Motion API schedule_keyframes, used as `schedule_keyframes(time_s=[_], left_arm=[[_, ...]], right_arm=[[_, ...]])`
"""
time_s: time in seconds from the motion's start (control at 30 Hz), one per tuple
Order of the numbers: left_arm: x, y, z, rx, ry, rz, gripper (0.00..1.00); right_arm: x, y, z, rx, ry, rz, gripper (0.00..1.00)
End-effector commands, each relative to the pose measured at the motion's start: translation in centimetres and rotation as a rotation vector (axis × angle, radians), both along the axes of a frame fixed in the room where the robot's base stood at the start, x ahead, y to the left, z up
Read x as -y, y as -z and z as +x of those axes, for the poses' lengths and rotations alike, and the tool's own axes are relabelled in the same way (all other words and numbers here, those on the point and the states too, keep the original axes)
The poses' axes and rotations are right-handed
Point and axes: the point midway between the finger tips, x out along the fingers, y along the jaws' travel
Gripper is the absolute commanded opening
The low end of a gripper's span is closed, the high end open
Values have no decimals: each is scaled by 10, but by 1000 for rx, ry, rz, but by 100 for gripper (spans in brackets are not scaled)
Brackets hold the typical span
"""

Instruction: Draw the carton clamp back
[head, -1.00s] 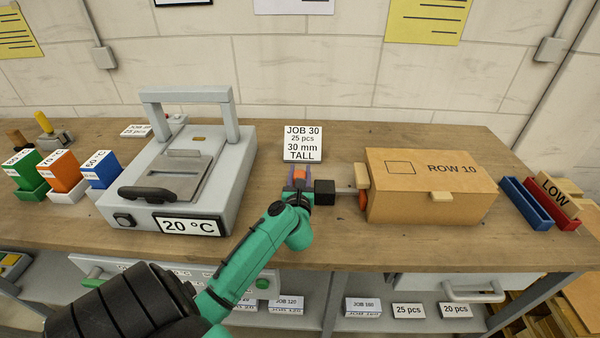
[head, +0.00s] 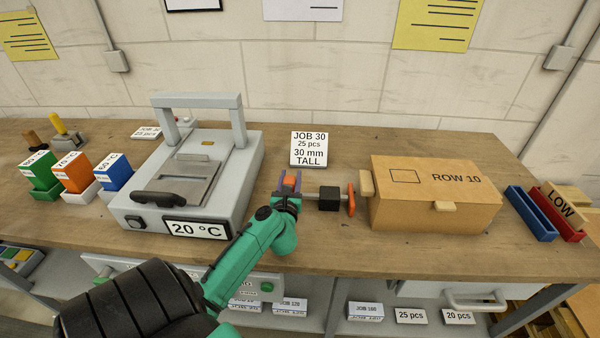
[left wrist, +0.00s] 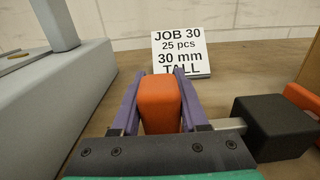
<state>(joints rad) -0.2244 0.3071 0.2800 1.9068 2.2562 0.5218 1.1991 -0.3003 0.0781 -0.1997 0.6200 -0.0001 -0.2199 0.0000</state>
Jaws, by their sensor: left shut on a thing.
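The carton clamp has a black block (head: 329,199), a metal rod, an orange pad (head: 351,199) at its right end and an orange handle (head: 289,181) at its left. The pad stands a short gap left of the brown carton (head: 435,195) marked ROW 10. My left gripper (head: 290,178) is shut on the handle. In the left wrist view the handle (left wrist: 159,108) sits between the purple fingers, with the black block (left wrist: 272,127) to the right. My right gripper is not in view.
The grey heater box (head: 190,180) reading 20 °C stands left of my gripper. A JOB 30 card (head: 309,149) stands behind it. Blue (head: 530,214) and red (head: 561,214) trays lie right of the carton. Bare bench top lies in front of the carton.

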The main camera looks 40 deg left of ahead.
Motion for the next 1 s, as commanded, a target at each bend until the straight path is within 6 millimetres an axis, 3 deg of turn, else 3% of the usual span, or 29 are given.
schedule_keyframes(time_s=[0.17,0.2,0.27,0.67,1.0], left_arm=[[-3,3,-2,-5,-10,1,0],[-3,3,-2,-5,-10,2,51],[-3,3,-2,-5,-10,2,74],[2,2,-5,-3,-6,0,74],[40,5,-59,-5,-7,-2,74]], right_arm=[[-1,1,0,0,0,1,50],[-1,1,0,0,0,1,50],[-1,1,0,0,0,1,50],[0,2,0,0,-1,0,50],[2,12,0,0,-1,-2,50]])
